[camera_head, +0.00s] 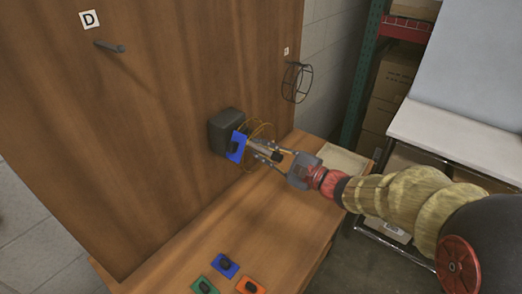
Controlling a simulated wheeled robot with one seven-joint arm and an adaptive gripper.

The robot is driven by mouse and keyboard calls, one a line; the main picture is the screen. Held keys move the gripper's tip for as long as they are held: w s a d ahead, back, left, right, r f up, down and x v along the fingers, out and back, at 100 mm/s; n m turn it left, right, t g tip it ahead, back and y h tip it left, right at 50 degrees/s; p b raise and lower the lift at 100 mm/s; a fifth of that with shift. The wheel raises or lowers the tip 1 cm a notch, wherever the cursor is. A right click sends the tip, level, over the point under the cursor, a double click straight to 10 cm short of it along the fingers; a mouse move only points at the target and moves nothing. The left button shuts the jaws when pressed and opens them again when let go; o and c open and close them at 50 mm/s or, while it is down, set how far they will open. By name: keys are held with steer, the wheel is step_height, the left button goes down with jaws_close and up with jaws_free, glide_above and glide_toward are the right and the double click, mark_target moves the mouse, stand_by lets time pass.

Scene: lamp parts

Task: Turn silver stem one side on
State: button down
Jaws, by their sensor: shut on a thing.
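My gripper (261,148) is in front of the wooden panel, beside a dark grey box (223,124) fixed to it. Its fingers are closed around a slim, greyish part that I take for the silver stem (262,151). The fingers hide much of this part, and it is too small to make out its tilt or which side faces out. A blue plate with a black piece (236,147) is at the box's front, close to the fingertips. Thin yellow wires (262,128) loop behind the fingers.
A blue plate (225,265), a green plate (203,286) and an orange plate (250,287) lie on the wooden bench (180,255). A peg (109,46) and a wire cage (297,82) stick out of the panel. A shelf with boxes stands at right.

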steer(key=c, duration=1.7)
jaws_free()
steer(key=v, duration=1.2)
